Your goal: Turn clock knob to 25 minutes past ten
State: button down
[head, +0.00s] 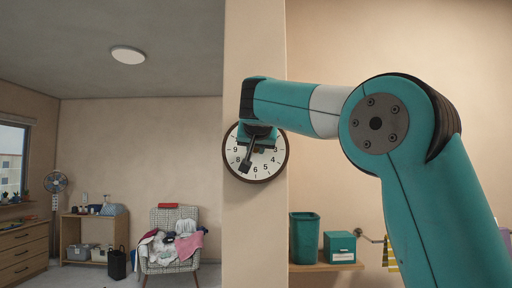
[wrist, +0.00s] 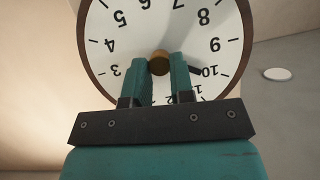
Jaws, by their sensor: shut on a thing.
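A round white wall clock (head: 268,168) with a brown rim and black numerals hangs on the pillar. It appears upside down in the wrist view (wrist: 205,30). Its small brass-brown centre knob (wrist: 159,62) sits between the two teal fingertips of my gripper (wrist: 166,60), which is shut on it. A short dark hand (wrist: 194,70) shows beside the right finger, pointing near the 10. In the head view my gripper (head: 256,146) is in front of the dial's upper middle.
Right of the pillar, a shelf (head: 330,267) holds a green bin (head: 304,238) and a teal box (head: 339,247). Behind at left are an armchair with clothes (head: 170,245), a wooden unit (head: 75,228), a fan (head: 55,183) and a dresser (head: 22,250).

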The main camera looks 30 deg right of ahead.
jog(key=shift+f+b, duration=0.15)
jog(key=shift+b, duration=0.3)
jog(key=m+b, duration=0.1)
jog(key=b, duration=0.1)
jog(key=m+t+y+b, duration=0.1)
jog(key=b, duration=0.1)
jog(key=shift+s+d+f, duration=0.15)
jog(key=shift+d+f, duration=0.05)
jog(key=m+t+y+b, duration=0.1)
jog(key=m+b, duration=0.1)
jog(key=m+t+b, duration=0.1)
jog(key=m+b, duration=0.1)
jog(key=b, duration=0.1)
jog(key=shift+d+f+y+b, duration=0.1)
jog(key=shift+d+y+b, duration=0.05)
jog(key=shift+y+b, duration=0.25)
jog(key=m+t+b, duration=0.1)
jog(key=m+b, duration=0.2)
jog(key=shift+s+f+m+t+y, duration=0.1)
jog(key=shift+m+t+y, duration=0.3)
jog(key=m+t+b, duration=0.1)
jog(key=m+b, duration=0.1)
jog(key=m, duration=0.1)
jog(key=shift+m, duration=0.3)
jog(key=shift+t+b, duration=0.3)
jog(key=shift+b, duration=0.05)
jog(key=c, duration=1)
grip_release()
